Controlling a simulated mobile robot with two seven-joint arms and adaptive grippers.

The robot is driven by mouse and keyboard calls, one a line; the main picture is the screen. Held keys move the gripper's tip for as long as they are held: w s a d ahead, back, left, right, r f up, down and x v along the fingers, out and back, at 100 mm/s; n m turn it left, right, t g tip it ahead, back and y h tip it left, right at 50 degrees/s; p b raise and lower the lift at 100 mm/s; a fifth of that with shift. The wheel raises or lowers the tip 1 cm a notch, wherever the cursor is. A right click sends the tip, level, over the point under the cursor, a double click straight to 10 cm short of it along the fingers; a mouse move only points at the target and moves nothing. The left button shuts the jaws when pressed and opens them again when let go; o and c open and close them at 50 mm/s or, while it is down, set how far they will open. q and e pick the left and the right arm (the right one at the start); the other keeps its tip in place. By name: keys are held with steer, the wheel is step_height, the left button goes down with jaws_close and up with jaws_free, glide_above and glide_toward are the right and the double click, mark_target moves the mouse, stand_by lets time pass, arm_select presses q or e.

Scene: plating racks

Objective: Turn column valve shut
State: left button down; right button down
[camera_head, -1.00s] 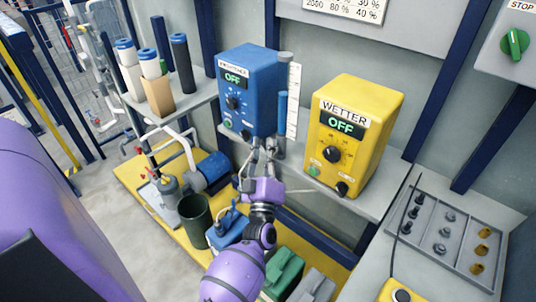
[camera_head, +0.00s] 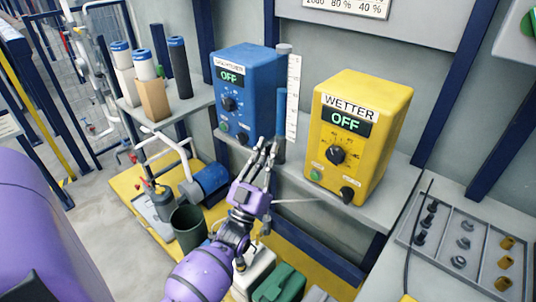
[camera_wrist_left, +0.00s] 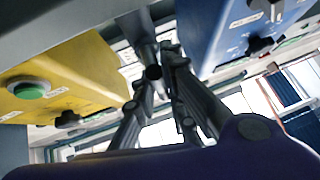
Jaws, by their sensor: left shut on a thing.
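The clear measuring column (camera_head: 281,118), with blue liquid and a white scale, stands between the blue box (camera_head: 236,100) and the yellow WETTER box (camera_head: 352,140). My left gripper (camera_head: 267,150) is at the column's lower end, its fingers pointing up. In the left wrist view, the fingers (camera_wrist_left: 172,75) close around a dark round part at the column's foot, the column valve (camera_wrist_left: 153,72). The fingers hide most of the valve, and its handle angle cannot be told. My right gripper is not in view.
The yellow box's knobs and green button (camera_wrist_left: 28,88) are close beside the fingers. Blue-capped cylinders (camera_head: 150,72) stand on a shelf at left. A dark green bucket (camera_head: 187,228) and a pump (camera_head: 207,175) are below. A grey parts tray (camera_head: 470,245) lies at right.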

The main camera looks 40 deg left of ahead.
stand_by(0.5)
arm_select(q)
steer(key=c, duration=1.8)
jaws_free()
steer(key=shift+a, duration=0.1)
steer(key=shift+s+f, duration=0.1)
steer(key=v, duration=1.1)
steer(key=shift+s+f, duration=0.25)
steer(key=shift+s, duration=0.05)
